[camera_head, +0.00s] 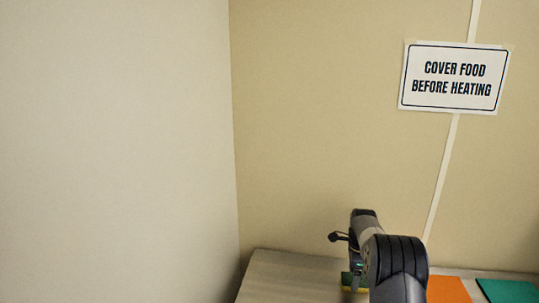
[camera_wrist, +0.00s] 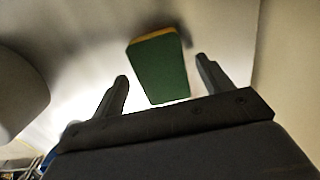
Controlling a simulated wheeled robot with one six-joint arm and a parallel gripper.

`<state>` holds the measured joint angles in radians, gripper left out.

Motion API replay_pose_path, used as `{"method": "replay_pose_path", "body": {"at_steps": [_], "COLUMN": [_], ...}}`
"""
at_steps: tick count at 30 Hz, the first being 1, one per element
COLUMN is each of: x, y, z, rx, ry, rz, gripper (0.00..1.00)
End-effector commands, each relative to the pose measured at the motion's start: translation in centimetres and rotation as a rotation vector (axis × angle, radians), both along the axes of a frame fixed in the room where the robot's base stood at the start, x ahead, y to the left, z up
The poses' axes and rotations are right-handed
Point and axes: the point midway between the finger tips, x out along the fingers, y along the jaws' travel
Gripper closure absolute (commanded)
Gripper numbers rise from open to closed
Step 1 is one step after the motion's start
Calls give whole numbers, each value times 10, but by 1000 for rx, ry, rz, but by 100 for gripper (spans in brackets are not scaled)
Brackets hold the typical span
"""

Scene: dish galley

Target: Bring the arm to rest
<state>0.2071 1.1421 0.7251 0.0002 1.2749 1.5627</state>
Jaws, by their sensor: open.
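My gripper (camera_wrist: 162,70) is open, with its two dark fingers spread apart in the wrist view. A green and yellow sponge (camera_wrist: 158,66) shows between and beyond the fingertips, with a gap on each side of it. In the head view my arm stands at the lower right, over the counter, and hides most of the gripper. A small part of the sponge (camera_head: 346,279) shows there beside the arm, on the counter (camera_head: 285,275).
An orange mat (camera_head: 447,290) and a green mat (camera_head: 508,291) lie on the counter right of my arm. A wall (camera_head: 330,120) with a sign (camera_head: 455,78) rises behind. A pale wall (camera_head: 120,150) closes the left side. Bare counter shows left of my arm.

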Motion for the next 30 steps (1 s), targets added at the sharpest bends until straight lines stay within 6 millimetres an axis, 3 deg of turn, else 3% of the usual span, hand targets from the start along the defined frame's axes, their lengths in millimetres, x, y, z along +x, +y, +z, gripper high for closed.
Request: {"method": "replay_pose_path", "body": {"at_steps": [3, 6, 13, 25, 30], "x": [-1, 1, 0, 0, -1], "y": [0, 0, 0, 0, 0], "z": [-21, -2, 17, 20, 8], "rx": [1, -1, 0, 0, 1], "ry": [4, -6, -2, 0, 4], "rz": [0, 0, 0, 0, 0], "gripper": [25, 25, 25, 25, 25]}}
